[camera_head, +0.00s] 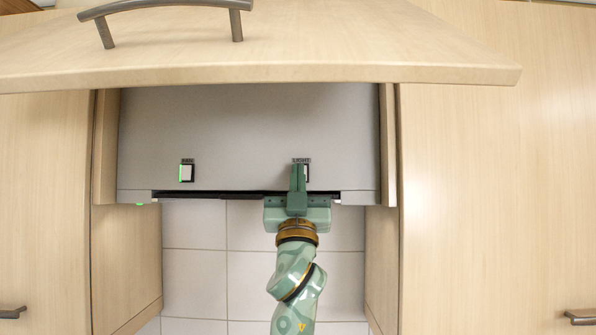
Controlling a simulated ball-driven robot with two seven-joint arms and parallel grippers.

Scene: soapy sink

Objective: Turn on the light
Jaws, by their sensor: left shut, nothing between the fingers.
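The grey range hood (240,125) sits between wooden cabinets and carries two small switches on its front. The right switch (306,173) is white with a dark label above it, which is too small to read surely. My left gripper (297,168) is shut and empty, with its fingertips over the left part of this switch; I cannot tell whether they touch it. The left switch (187,173) is white with a green lit strip on its left edge, under its own dark label. My right gripper is not in view.
A raised wooden cabinet door (270,50) with a metal handle (165,8) juts out above the hood. Cabinet sides flank the hood closely. White wall tiles (195,270) lie below it, and the space left of my arm is free.

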